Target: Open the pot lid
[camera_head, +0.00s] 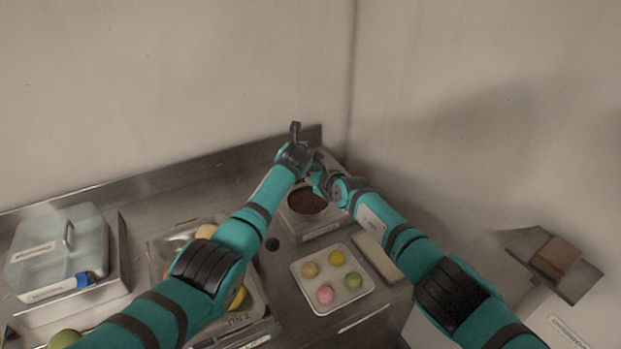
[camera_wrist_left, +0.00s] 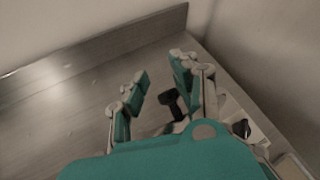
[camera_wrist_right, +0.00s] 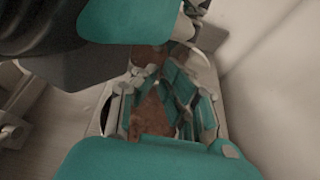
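A round pot (camera_head: 306,201) with a dark brown, grainy-looking top sits on a pale square unit at the back right of the counter. I cannot tell whether the brown is a lid or the contents; no separate lid shows clearly. My right gripper (camera_head: 319,178) is over the pot's back edge; in the right wrist view its fingers (camera_wrist_right: 150,95) are apart, with brown surface below and between them. My left gripper (camera_wrist_left: 158,82) is behind the pot, its fingers apart. A black handle-like part (camera_wrist_left: 173,104) shows between or beyond them; it is unclear whether they touch it.
A white tray (camera_head: 350,298) of colored macarons lies in front of the pot. A pale block (camera_head: 377,257) lies beside it. A clear lidded box (camera_head: 58,255) stands at left. Metal pans (camera_head: 262,305) lie under my left arm. Walls close off the back and right.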

